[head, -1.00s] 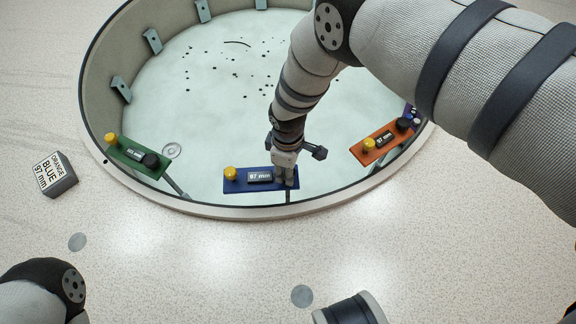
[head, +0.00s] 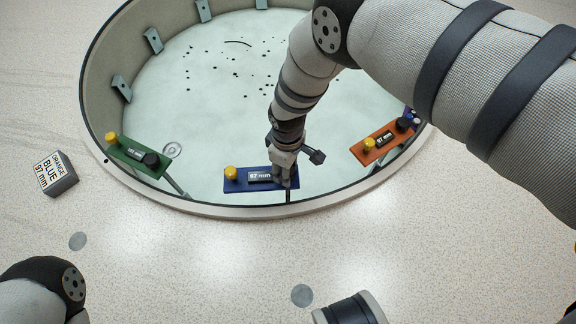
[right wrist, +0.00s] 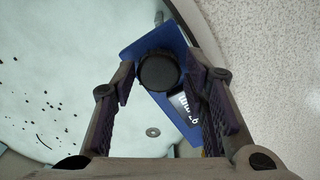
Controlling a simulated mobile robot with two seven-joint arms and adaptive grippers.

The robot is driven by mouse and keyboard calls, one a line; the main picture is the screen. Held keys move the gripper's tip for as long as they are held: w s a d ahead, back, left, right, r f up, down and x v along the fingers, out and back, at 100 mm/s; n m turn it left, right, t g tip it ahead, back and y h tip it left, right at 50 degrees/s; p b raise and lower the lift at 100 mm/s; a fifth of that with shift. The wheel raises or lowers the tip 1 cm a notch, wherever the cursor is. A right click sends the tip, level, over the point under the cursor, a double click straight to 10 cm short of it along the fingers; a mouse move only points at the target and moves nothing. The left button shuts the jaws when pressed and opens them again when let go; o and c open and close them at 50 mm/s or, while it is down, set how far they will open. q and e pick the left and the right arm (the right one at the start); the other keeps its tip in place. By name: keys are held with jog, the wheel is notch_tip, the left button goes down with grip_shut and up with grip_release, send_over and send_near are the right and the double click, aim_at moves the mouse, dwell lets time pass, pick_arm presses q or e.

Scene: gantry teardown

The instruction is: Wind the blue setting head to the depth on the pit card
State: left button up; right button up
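The blue setting head (head: 240,186) sits at the near rim of the round pit, with a yellow knob (head: 231,173) on its left and a display (head: 259,176) that seems to read 87 mm. Its black knob is hidden by my right gripper (head: 284,180) in the head view. In the right wrist view the black knob (right wrist: 158,72) lies between the spread fingers of my right gripper (right wrist: 161,75), with small gaps visible at its sides. The pit card (head: 55,174), left of the pit, reads ORANGE, BLUE, 97 mm. My left gripper is out of view.
A green setting head (head: 138,157) sits on the rim to the left and an orange one (head: 384,142) to the right. The pit's raised rim (head: 200,209) curves in front. Small dark pieces and a washer-like ring (head: 172,150) lie on the pit floor. The speckled floor in front is mostly clear.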

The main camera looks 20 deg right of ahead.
jog(key=shift+o, duration=0.3)
notch_tip(320, 180, up, 12)
dwell(0.5)
